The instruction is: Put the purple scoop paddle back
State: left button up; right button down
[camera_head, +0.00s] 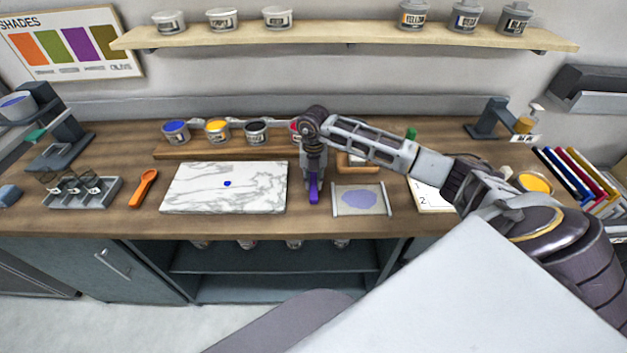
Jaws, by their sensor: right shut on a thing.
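The purple scoop paddle (314,190) hangs nearly upright below my right gripper (313,172), which is shut on it. The paddle is between the white marble slab (180,198) and a small clear sheet with a pale purple patch (361,200). I cannot tell whether its lower end touches the bench. My right arm reaches in from the right and hides part of the bench behind. An orange scoop paddle (143,188) lies left of the slab. My left gripper is not in view.
Open ink tins, blue (175,131), yellow (217,130) and black (256,132), stand on a wooden board behind the slab; a red one is partly hidden by the gripper. A wooden holder (345,161) is partly covered by my arm.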

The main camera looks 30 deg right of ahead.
aim_at(314, 181)
jog(key=shift+f, duration=0.4)
jog(key=shift+f, duration=0.2)
jog(key=c, duration=1.3)
grip_release()
jog(key=shift+r, duration=0.2)
jog(key=shift+r+b, duration=1.05)
jog(key=shift+r, duration=4.95)
